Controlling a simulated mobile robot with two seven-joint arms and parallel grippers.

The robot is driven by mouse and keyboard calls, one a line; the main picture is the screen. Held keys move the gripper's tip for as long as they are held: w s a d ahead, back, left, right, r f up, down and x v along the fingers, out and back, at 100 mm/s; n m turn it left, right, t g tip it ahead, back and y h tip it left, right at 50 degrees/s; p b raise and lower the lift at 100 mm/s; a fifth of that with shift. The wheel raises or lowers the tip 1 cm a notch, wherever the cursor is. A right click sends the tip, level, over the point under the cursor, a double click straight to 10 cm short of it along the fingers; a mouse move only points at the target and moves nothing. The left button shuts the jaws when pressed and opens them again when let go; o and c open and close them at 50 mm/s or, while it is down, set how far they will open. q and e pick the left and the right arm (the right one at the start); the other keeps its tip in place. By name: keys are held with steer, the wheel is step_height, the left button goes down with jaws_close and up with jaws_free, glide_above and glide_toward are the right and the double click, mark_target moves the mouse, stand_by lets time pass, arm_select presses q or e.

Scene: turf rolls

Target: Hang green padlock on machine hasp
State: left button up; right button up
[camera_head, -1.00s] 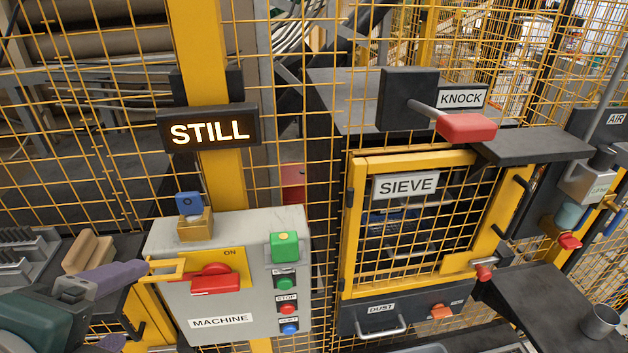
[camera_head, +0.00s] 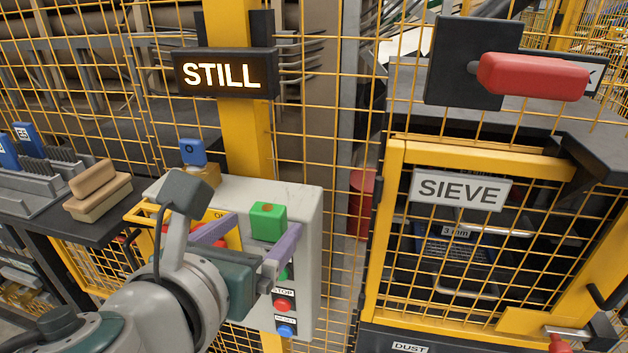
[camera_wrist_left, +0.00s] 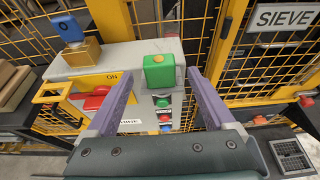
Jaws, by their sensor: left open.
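A green block with an orange round spot, which looks like the green padlock (camera_head: 268,222), sits at the upper right of the grey machine box (camera_head: 308,215); no shackle shows. It also shows in the wrist view (camera_wrist_left: 160,72). My left gripper (camera_head: 262,228) is open, its purple fingers reaching toward the green block, one to each side of it in the wrist view (camera_wrist_left: 162,84). I cannot tell whether they touch it. A yellow loop bracket (camera_wrist_left: 48,92), perhaps the hasp, juts from the box's left beside a red switch handle (camera_wrist_left: 95,99). My arm partly hides the box in the head view.
A blue tag on a brass block (camera_head: 193,153) stands on the box's top left. Red (camera_head: 283,302) and blue buttons lie below the green block. Yellow mesh fencing, the STILL sign (camera_head: 224,74) and the sieve door (camera_head: 460,188) surround the box.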

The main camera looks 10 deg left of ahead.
mark_target(265, 225)
arm_select(q)
steer(key=x, duration=0.4)
steer(key=shift+w+f, duration=0.1)
steer(key=shift+f, duration=0.1)
jaws_close()
stand_by(0.5)
